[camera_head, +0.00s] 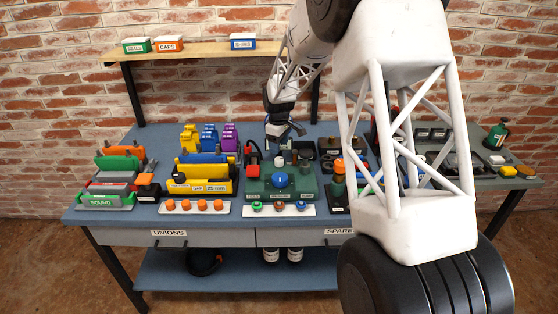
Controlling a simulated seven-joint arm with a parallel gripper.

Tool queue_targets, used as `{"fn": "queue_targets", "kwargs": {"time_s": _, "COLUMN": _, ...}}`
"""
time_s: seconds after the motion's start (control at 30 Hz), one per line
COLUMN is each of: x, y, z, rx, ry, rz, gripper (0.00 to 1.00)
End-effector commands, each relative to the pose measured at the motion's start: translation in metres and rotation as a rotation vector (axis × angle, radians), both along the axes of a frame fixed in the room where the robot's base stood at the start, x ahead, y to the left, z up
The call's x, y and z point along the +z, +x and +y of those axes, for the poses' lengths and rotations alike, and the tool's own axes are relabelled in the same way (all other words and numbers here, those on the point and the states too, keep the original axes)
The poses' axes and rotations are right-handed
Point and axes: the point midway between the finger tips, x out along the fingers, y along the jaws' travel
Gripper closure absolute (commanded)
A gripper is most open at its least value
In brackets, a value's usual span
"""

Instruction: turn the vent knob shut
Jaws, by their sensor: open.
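A green block-shaped fixture (254,184) stands on the blue workbench, near the middle. A round blue knob (280,181) is on its front; I cannot read a label that tells whether it is the vent knob, nor whether it is turned open or shut. Dark and grey cylindrical parts (304,157) stand on the fixture behind the knob. My gripper (286,133) is open and hangs above the back of the fixture, apart from the blue knob. Nothing shows between its fingers.
A white strip (243,209) with small coloured knobs lies in front. A yellow rack (208,184) and orange-knobbed strip (169,208) are further left. A wooden shelf (190,54) holds labelled bins.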

Motion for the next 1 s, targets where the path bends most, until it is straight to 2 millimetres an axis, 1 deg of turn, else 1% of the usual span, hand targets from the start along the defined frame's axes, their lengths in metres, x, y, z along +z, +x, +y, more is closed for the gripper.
{"fn": "queue_targets", "kwargs": {"time_s": 0.17, "x": -0.013, "y": 0.0, "z": 0.0, "rx": 0.0, "ry": 0.0, "rz": 0.001, "gripper": 0.37}}
{"fn": "queue_targets", "kwargs": {"time_s": 0.6, "x": -0.063, "y": 0.001, "z": -0.001, "rx": 0.0, "ry": 0.0, "rz": 0.001, "gripper": 0.37}}
{"fn": "queue_targets", "kwargs": {"time_s": 0.8, "x": -0.073, "y": 0.001, "z": -0.001, "rx": 0.0, "ry": 0.0, "rz": 0.0, "gripper": 0.37}}
{"fn": "queue_targets", "kwargs": {"time_s": 1.0, "x": -0.075, "y": 0.001, "z": -0.001, "rx": 0.0, "ry": 0.0, "rz": 0.0, "gripper": 0.37}}
